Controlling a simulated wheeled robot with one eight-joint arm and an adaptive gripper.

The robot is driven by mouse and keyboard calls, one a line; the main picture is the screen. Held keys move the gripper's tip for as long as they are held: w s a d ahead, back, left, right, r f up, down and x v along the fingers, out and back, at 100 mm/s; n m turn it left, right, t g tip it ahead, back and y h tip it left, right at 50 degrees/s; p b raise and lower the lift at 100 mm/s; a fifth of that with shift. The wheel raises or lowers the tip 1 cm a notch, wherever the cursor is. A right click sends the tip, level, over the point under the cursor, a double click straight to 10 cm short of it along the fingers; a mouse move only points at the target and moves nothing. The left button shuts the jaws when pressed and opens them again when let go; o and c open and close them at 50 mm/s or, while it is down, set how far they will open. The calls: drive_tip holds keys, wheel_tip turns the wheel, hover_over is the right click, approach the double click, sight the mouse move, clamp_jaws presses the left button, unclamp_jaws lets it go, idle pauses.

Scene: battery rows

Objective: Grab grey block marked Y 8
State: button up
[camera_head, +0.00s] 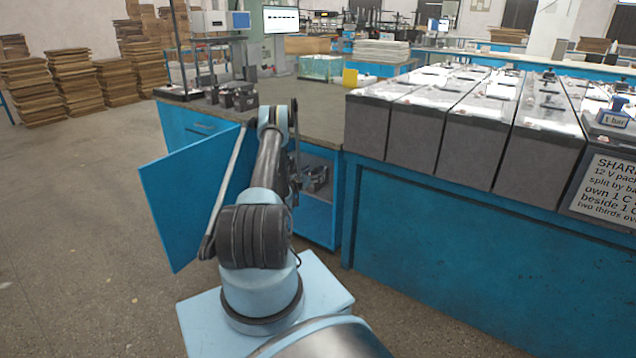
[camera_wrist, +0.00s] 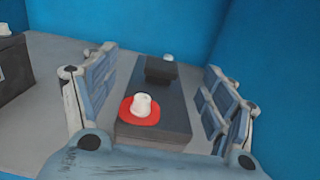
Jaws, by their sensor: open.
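In the wrist view, a dark grey block (camera_wrist: 174,104) lies between the fingers of my gripper (camera_wrist: 161,60). No Y 8 marking is readable. In the head view, my arm reaches to the open blue cabinet (camera_head: 320,225), and my gripper is hidden there.
Another dark block (camera_wrist: 14,68) with a white post stands at the left of the wrist view. Blue walls (camera_wrist: 120,22) enclose the space. The open cabinet door (camera_head: 185,200) hangs left of my arm. A row of large grey batteries (camera_head: 460,135) stands on the right bench.

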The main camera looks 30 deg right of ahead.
drive_tip(key=shift+x, duration=0.8)
clamp_jaws()
